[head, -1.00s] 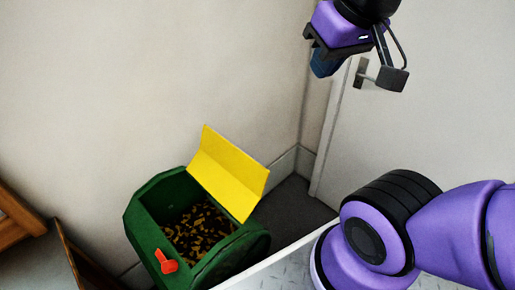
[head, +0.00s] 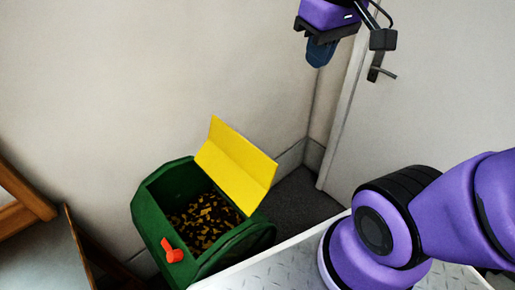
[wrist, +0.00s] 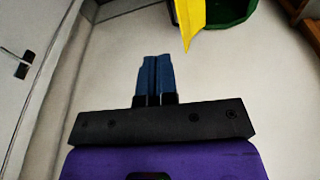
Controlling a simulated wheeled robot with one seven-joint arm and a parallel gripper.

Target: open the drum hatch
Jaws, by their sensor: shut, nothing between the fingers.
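The green drum (head: 160,220) stands on the floor left of centre in the head view. Its yellow hatch (head: 236,162) is swung up and stands open at the back right of the opening. Inside the drum lies a dark and yellow speckled filling (head: 205,222). A red latch (head: 171,251) sits on the front side. My gripper (head: 318,58) is high at the top, up and right of the drum and apart from it. Its blue fingers are together and empty. In the wrist view the closed fingers (wrist: 155,78) point toward the yellow hatch (wrist: 190,18), with the drum (wrist: 228,12) partly cut off.
A pale door with a handle (head: 377,70) is at the right. A wooden piece of furniture (head: 22,200) stands at the far left. A metal-topped surface (head: 280,270) is in front of the drum. The wall behind is bare.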

